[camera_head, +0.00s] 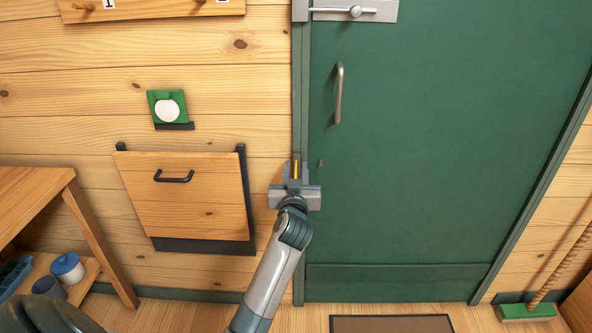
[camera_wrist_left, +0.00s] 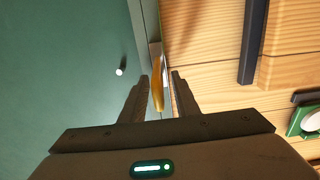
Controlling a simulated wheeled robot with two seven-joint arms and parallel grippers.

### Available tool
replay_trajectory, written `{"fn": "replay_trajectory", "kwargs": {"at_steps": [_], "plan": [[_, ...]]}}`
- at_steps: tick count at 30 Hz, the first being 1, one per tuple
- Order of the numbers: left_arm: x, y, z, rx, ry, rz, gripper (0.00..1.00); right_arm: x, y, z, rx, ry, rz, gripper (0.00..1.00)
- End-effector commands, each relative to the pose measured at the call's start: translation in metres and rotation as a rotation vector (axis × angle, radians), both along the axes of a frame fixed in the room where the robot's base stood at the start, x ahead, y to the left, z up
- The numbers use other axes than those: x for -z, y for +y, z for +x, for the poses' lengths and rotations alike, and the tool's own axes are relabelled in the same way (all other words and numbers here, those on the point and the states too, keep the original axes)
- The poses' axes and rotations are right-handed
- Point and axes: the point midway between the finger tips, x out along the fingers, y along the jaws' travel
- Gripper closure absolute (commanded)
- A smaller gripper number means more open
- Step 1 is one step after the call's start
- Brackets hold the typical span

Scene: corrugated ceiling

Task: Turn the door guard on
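The door guard's brass-coloured bar (camera_head: 296,169) sits on the green frame at the left edge of the green door (camera_head: 430,150). In the left wrist view the bar (camera_wrist_left: 157,88) stands between my two fingers, its lower end near the gripper. A small pale stud (camera_head: 320,163) sticks out of the door just right of the frame and also shows in the wrist view (camera_wrist_left: 120,72). My left gripper (camera_head: 295,180) is open around the bar; I cannot tell whether either finger touches it. My right gripper is out of view.
The door has a handle (camera_head: 339,93) and a grey bolt plate (camera_head: 380,10) above. Left of the frame, a wooden flap panel (camera_head: 190,200) with dark side rails and a green wall piece (camera_head: 155,98) are on the wall. A wooden table (camera_head: 30,195) stands at the left, a broom (camera_head: 527,312) at right.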

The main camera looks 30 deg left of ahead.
Motion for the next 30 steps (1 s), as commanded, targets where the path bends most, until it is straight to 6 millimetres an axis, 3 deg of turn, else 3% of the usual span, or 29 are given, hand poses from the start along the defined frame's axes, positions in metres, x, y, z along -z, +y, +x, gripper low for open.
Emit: {"fn": "replay_trajectory", "kwargs": {"at_steps": [10,11,14,15,30], "plan": [[-0.0004,0.0017,0.0031,0.0,-0.001,0.001,0.72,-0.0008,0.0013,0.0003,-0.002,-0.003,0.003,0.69],[-0.0004,0.0016,0.003,0.0,-0.001,0.001,0.74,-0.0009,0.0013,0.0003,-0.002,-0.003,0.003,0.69],[-0.0004,0.0016,0.0029,0.0,-0.001,0.001,0.98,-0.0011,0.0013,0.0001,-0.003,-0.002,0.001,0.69],[-0.0003,0.0016,0.0029,0.0,-0.001,0.001,1.0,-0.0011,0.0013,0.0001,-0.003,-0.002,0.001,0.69],[0.0012,0.002,0.0065,-0.007,-0.001,-0.001,1.0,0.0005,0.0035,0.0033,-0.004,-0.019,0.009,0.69]]}}
